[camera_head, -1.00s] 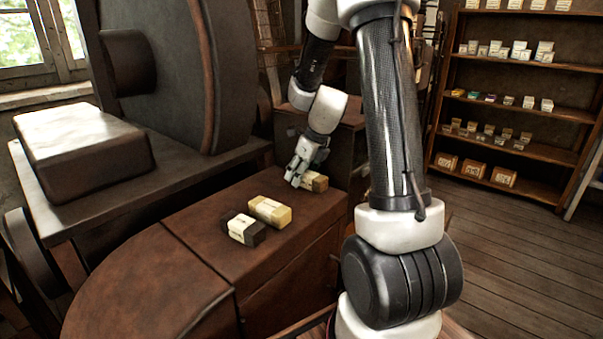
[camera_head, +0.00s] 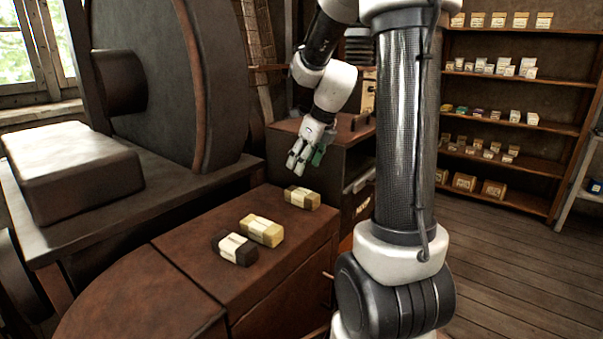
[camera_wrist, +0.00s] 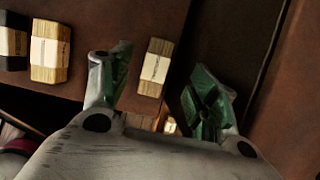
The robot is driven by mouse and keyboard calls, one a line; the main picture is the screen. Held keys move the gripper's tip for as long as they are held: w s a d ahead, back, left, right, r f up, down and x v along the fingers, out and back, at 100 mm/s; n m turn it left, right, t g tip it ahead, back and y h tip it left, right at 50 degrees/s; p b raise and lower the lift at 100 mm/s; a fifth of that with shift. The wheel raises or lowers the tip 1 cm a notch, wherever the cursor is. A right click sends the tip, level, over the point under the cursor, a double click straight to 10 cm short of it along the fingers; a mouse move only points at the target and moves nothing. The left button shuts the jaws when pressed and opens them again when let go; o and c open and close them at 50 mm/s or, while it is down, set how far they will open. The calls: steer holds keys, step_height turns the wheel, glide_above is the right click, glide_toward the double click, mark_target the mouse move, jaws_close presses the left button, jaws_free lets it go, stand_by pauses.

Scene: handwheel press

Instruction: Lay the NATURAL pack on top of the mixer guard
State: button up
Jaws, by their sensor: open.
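Three wrapped packs lie apart in a row on a rust-brown housing (camera_head: 185,290): a dark one (camera_head: 235,249), a pale yellow one (camera_head: 262,230) and a tan one (camera_head: 301,197). Their labels are too small to read, so I cannot tell for certain which is NATURAL. The housing may be the mixer guard; no marking shows. My gripper (camera_head: 306,163) is open and empty, above and just beyond the tan pack. In the wrist view the tan pack (camera_wrist: 155,67) shows between my spread green-padded fingers, apart from them; the yellow (camera_wrist: 49,51) and dark (camera_wrist: 12,42) packs are at left.
A large wheel-shaped machine (camera_head: 165,70) and a pale-topped block (camera_head: 70,165) stand at left. A brown cabinet (camera_head: 325,150) stands behind the housing. Shelves with several small boxes (camera_head: 515,90) line the right wall. The wooden floor (camera_head: 520,250) at right is clear.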

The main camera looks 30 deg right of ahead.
steer(key=s+a+r+n, duration=0.2)
steer(key=s+n, duration=0.5)
steer(key=n, duration=0.3)
steer(key=s+a+r+n+h, duration=0.1)
steer(key=s+a+n, duration=0.2)
steer(key=s+n, duration=0.5)
steer(key=s+a+r+n, duration=0.2)
steer(key=s+n, duration=0.6)
steer(key=n, duration=0.6)
steer(key=shift+s+a+r+h, duration=0.25)
steer(key=shift+r+h, duration=0.05)
steer(key=shift+r, duration=0.05)
steer(key=shift+d, duration=0.1)
